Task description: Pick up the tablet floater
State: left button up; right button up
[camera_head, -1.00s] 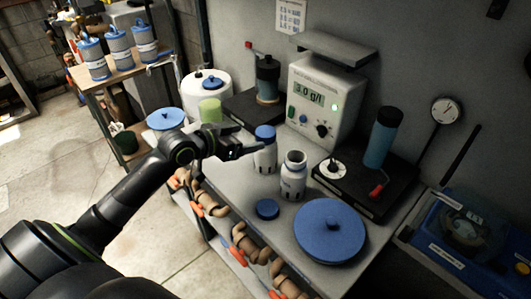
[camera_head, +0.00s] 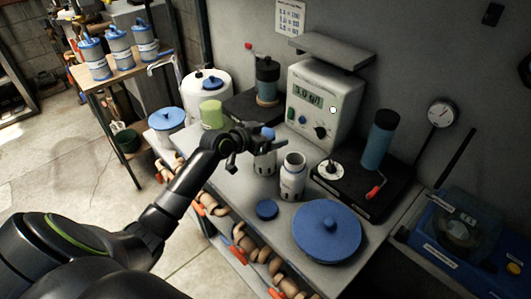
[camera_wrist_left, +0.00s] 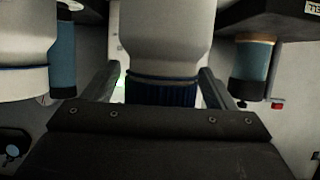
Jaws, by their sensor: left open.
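A white bottle-shaped container with a blue cap (camera_head: 268,132), which looks like the tablet floater, stands upright on the grey bench; its lower body (camera_head: 265,164) shows below my gripper. My left gripper (camera_head: 250,139) is open at the cap and hides part of the container. In the left wrist view, which looks upside down, the ribbed blue cap (camera_wrist_left: 161,92) lies between the two spread fingers, with gaps on both sides. A similar uncapped white container (camera_head: 293,176) stands just right of it; it also shows in the left wrist view (camera_wrist_left: 24,40). My right gripper is out of view.
A loose blue cap (camera_head: 267,209) and a large blue lid (camera_head: 327,232) lie on the bench in front. A meter box (camera_head: 325,100) and two blue-black cylinders (camera_head: 381,140) on dark bases stand behind. A green cup (camera_head: 211,114) and white tub (camera_head: 194,93) are left.

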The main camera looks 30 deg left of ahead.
pick_arm(q)
jog(key=shift+w+r, duration=0.1)
jog(key=c, duration=1.6)
